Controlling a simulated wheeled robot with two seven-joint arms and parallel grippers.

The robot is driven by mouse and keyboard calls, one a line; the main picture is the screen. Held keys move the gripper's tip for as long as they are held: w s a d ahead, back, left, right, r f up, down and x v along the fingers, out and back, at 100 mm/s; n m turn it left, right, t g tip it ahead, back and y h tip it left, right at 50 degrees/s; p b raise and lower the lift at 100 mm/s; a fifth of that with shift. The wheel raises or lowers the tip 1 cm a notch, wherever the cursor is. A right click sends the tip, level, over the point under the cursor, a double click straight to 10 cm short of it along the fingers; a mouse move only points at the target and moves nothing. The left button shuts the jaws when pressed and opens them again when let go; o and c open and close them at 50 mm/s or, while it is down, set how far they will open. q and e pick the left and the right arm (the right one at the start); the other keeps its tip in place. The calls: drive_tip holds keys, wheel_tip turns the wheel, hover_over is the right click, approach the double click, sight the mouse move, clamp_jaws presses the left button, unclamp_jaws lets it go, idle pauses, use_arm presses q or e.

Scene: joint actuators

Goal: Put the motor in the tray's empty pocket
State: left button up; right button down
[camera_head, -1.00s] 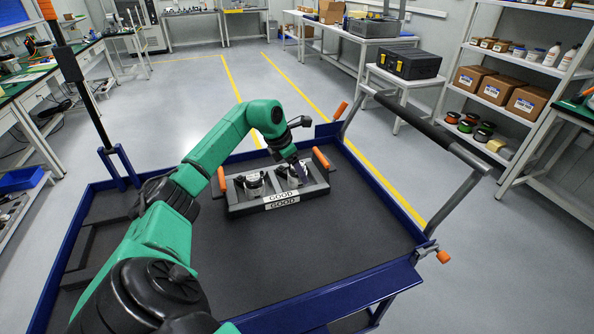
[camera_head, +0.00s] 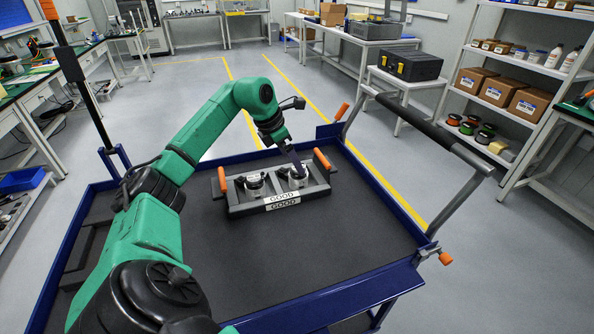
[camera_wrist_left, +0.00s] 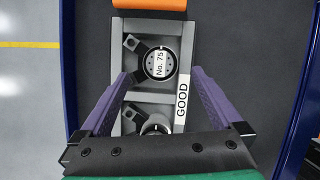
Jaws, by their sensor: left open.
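The grey tray (camera_head: 235,208) with a GOOD label and orange handles lies on the dark cart top. A round motor (camera_head: 298,178) sits upright in its right pocket; its face reads "No. 75" in the left wrist view (camera_wrist_left: 151,68). A second motor (camera_head: 255,184) sits in the left pocket, partly hidden behind the gripper base in the wrist view (camera_wrist_left: 155,126). My left gripper (camera_head: 296,160) is above the right pocket. In the wrist view its purple fingers (camera_wrist_left: 160,76) are spread on either side of the tray, with nothing gripped. My right gripper is not in view.
The blue-rimmed cart (camera_head: 330,245) has free dark surface in front of the tray. The cart's push handle (camera_head: 430,130) rises at the right. A shelf with boxes (camera_head: 495,90) and workbenches stand farther off.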

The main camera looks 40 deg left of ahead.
use_arm(q)
drive_tip(key=v, duration=0.6)
